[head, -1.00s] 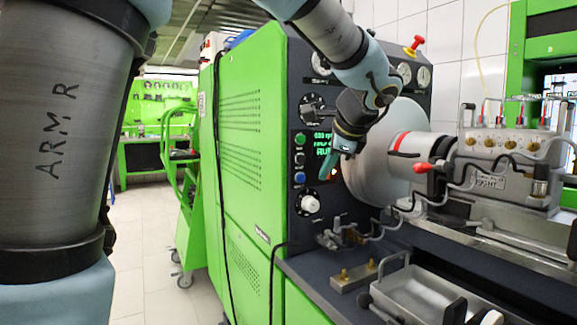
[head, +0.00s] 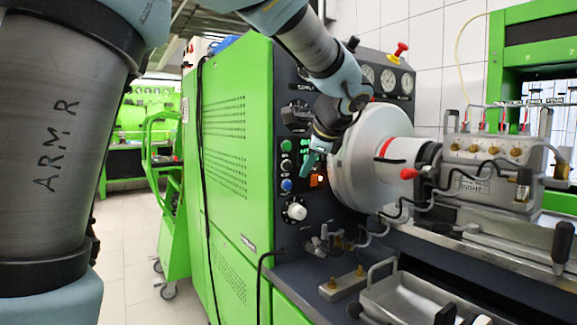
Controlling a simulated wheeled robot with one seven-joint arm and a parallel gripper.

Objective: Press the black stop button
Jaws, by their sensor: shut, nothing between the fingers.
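The black stop button (head: 286,165) is on the dark control panel, in a column between a green button (head: 286,146) above and a blue button (head: 286,185) below. My gripper (head: 304,176) is shut and empty. It points down and left in front of the panel, with its tip just right of the black button and slightly lower in the picture. The button is fully visible. I cannot tell how far the tip stands off the panel. My gripper hides part of the green-lit display (head: 305,142).
A white knob (head: 296,211) and an orange-lit switch (head: 317,180) are near the buttons. A large grey disc (head: 365,155) stands right of my gripper. Below are hose fittings and a metal tray (head: 405,300).

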